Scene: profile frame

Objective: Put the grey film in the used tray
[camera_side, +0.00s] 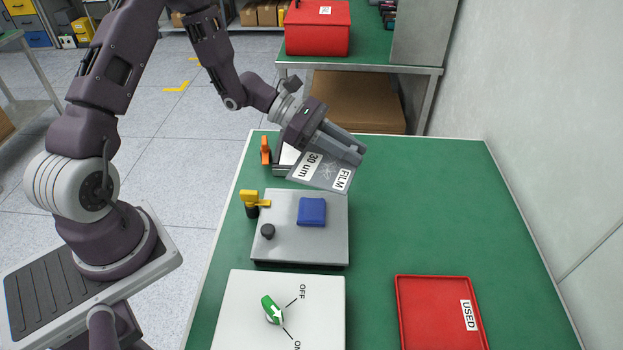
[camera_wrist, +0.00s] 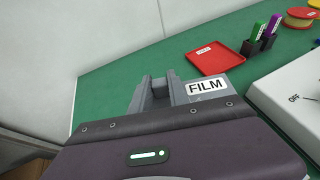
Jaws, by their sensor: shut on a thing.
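The grey film (camera_side: 323,172) is a thin translucent sheet with labels reading "30 um" and "FILM". My gripper (camera_side: 356,150) is shut on the film near its edge and holds it tilted above the back part of the green table. In the wrist view the film (camera_wrist: 208,87) shows by its "FILM" label beside my gripper's fingers (camera_wrist: 155,88). The red used tray (camera_side: 430,315) lies flat at the front right, with a "USED" label on its right side. It also shows in the wrist view (camera_wrist: 215,62) and looks empty. My gripper is well behind the tray.
A grey plate fixture (camera_side: 290,240) with a blue block (camera_side: 312,212) and yellow clamp (camera_side: 250,200) stands in front of the film. A white switch panel (camera_side: 245,310) lies left of the tray. The table's right side (camera_side: 430,210) is clear.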

